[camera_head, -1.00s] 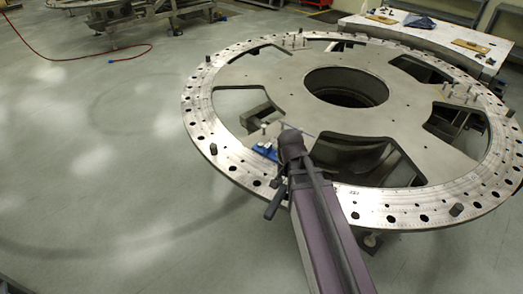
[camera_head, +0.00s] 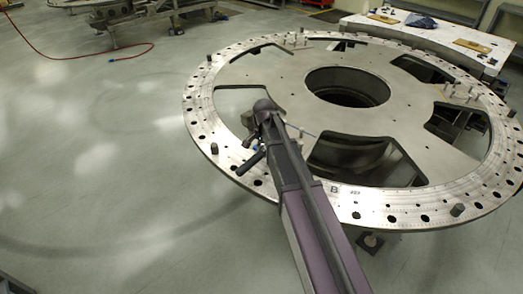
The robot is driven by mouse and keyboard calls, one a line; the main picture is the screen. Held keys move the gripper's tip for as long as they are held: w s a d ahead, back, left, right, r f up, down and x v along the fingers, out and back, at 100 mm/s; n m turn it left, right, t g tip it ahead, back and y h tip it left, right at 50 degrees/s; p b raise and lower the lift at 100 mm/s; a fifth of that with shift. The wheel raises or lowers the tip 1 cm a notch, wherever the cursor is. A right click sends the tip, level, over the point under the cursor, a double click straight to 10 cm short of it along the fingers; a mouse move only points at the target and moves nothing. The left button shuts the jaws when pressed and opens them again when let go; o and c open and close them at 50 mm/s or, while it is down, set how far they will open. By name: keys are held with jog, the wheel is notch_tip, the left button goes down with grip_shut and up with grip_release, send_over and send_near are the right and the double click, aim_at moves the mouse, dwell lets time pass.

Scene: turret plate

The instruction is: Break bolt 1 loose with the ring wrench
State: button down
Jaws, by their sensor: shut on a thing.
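The large flat turret plate (camera_head: 232,176) fills the right half of the view, with a ring of holes and a few upright pegs. The end of my arm is over its near left part. My gripper (camera_head: 249,137) shows only as a small dark shape beside the wrist, and its fingertips are hidden. A thin pale rod (camera_head: 303,130) sticks out right of the wrist; it looks like the shaft of the ring wrench in my grip. The ring end is hidden. I cannot make out which bolt is bolt 1; bolts near my wrist are covered by the arm.
Small upright bolts stand in groups at the back and right. A worktable (camera_head: 400,38) is behind the plate. A red hose (camera_head: 80,60) lies on the floor, which is clear at left.

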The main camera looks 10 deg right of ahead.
jog(key=shift+w+a, duration=0.1)
jog(key=shift+w, duration=0.15)
jog(key=shift+f, duration=0.25)
jog(key=shift+f+b, duration=2.55)
jog(key=shift+b, duration=0.25)
jog(key=shift+f+b, duration=0.65)
dwell(1.2)
jog(key=shift+s+d+n, duration=0.95)
jog(key=shift+d+n, duration=0.1)
jog(key=shift+n, duration=0.35)
dwell(1.5)
